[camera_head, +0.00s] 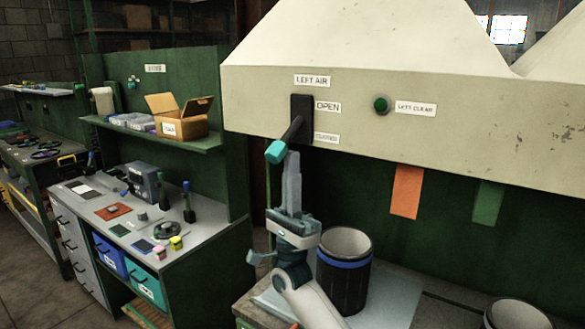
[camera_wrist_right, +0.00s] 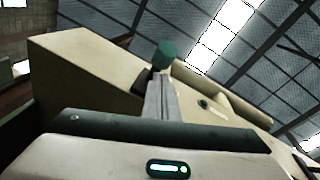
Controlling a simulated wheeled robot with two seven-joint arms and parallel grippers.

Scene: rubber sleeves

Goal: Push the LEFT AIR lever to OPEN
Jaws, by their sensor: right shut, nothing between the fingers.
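The LEFT AIR lever (camera_head: 290,131) is a dark handle with a teal tip, on a black plate on the cream hood front. It angles down and out to the left, its tip below the OPEN label (camera_head: 328,106) and near the height of the lower, blurred label (camera_head: 326,139). My right gripper (camera_head: 291,156) points up just below the lever's teal tip, shut and empty; I cannot tell whether it touches. In the right wrist view the teal tip (camera_wrist_right: 165,54) appears just beyond the shut fingers (camera_wrist_right: 160,98). My left gripper is not in view.
A green button (camera_head: 381,104) labelled LEFT CLEAR sits right of the lever. A black bin with a blue band (camera_head: 344,264) stands on the bench right of my right arm. A cardboard box (camera_head: 180,116) is on the shelf at left. Orange (camera_head: 406,191) and green tags hang below the hood.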

